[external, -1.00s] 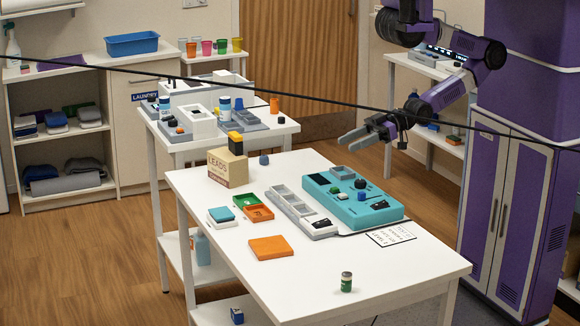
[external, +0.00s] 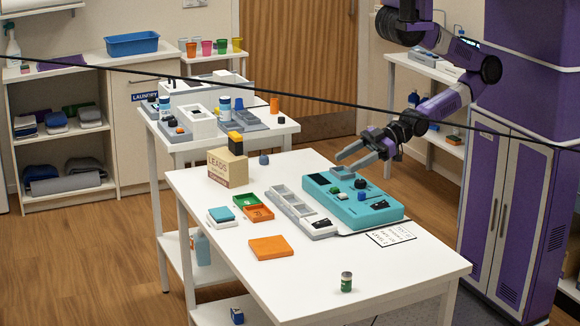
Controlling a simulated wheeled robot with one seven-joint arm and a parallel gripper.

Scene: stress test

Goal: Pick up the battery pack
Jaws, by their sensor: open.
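No object is clearly recognizable as the battery pack. One candidate is a black block with a yellow top (external: 235,143), standing on the cardboard LEADS box (external: 228,168) at the table's back left. Another is a small black piece (external: 379,204) on the front of the teal device (external: 360,210). I cannot tell which it is. My gripper (external: 346,161) is open and empty, above the back part of the teal device, with its fingers pointing left. It is apart from everything on the table.
The white table (external: 320,285) also holds a grey compartment tray (external: 303,213), green and orange trays (external: 258,213), an orange square (external: 271,248) and a small green jar (external: 346,282). A printed card (external: 390,237) lies at the right. The table's front is mostly clear. A cable crosses the view.

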